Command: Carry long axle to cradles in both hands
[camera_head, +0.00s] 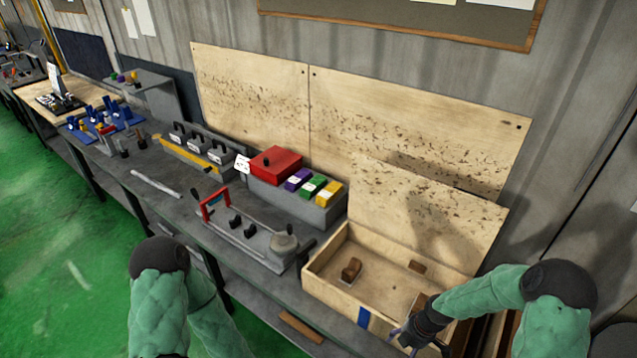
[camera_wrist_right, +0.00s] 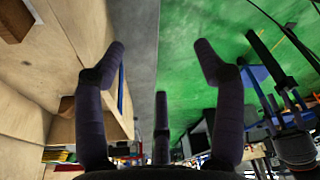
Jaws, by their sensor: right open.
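A pale, slim rod (camera_head: 157,184), which looks like the long axle, lies on the grey bench near its front edge, left of centre. Blue upright holders (camera_head: 103,120) stand farther left on the bench; I cannot tell whether they are the cradles. My right gripper (camera_head: 412,335) is low at the right, by the front of the open wooden box and far from the rod. In the right wrist view its fingers (camera_wrist_right: 160,58) are spread with nothing between them. My left arm shows at the lower left, but its gripper is out of view.
The wooden box (camera_head: 325,262) holds brown blocks. A grey fixture with a red handle (camera_head: 213,203) stands mid-bench. Behind it are a red box (camera_head: 275,162) and a rack with a yellow bar (camera_head: 188,155). Green floor (camera_head: 60,260) is open in front.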

